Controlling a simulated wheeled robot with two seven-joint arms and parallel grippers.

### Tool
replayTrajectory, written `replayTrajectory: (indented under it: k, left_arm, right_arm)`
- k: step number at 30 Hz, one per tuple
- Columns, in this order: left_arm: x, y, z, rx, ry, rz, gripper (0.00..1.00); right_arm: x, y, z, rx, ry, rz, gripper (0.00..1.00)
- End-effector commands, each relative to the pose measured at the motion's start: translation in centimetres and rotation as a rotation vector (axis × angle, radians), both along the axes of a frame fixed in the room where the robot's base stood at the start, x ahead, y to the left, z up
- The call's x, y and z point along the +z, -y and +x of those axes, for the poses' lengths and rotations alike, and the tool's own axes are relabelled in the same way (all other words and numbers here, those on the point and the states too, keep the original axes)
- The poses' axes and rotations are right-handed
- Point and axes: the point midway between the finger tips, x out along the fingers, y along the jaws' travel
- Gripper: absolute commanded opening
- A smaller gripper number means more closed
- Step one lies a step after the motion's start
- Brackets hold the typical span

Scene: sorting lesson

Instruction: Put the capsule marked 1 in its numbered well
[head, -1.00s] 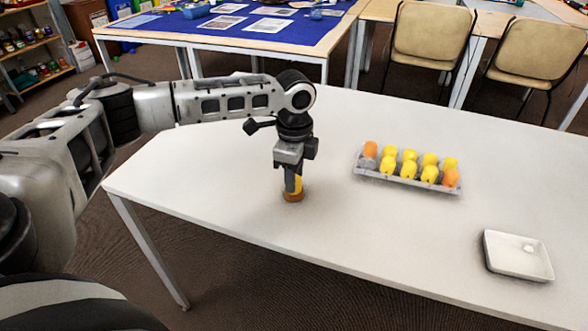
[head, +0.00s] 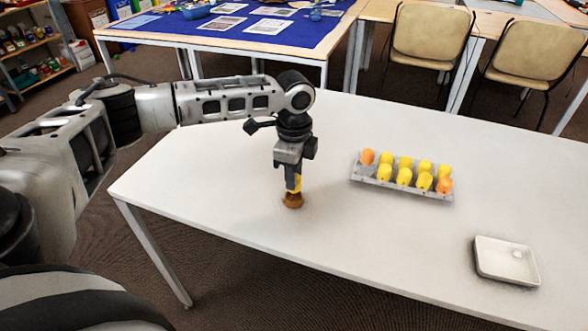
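My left gripper (head: 294,186) points straight down over the table, its fingers closed on a small yellow capsule (head: 297,184). The capsule is mostly hidden by the fingers. Its lower end is at the small round brown holder (head: 293,201) on the table; I cannot tell whether it is clear of it. The number on the capsule is not legible. A grey rack (head: 408,190) to the right holds two rows of yellow and orange capsules. Its front-left well (head: 364,170) looks empty. Well numbers are too small to read. My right gripper is not in view.
A shallow white tray (head: 505,262) lies at the table's front right. The white table (head: 240,222) is clear between the holder and the rack. A blue-topped table (head: 270,38) and two chairs stand behind.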

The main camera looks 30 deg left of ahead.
Motion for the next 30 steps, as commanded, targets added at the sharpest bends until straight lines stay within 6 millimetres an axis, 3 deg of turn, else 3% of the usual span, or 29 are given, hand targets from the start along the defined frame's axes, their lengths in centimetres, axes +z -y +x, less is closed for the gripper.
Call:
replayTrajectory:
  k: [3, 12, 26, 30]
  left_arm:
    - [1.6, 0.0, 0.0, 0.000, -0.001, -0.001, 0.23]
    - [3.8, 0.0, 0.0, 0.000, -0.001, 0.000, 0.23]
    - [4.1, 0.1, 0.0, 0.002, 0.000, -0.001, 0.23]
    - [4.5, 1.0, -0.4, 0.067, -0.003, -0.007, 0.23]
  right_arm:
    - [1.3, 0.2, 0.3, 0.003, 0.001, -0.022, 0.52]
    - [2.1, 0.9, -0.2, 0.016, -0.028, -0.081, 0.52]
    - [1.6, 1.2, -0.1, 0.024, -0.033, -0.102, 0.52]
    - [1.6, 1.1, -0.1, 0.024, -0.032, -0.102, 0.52]
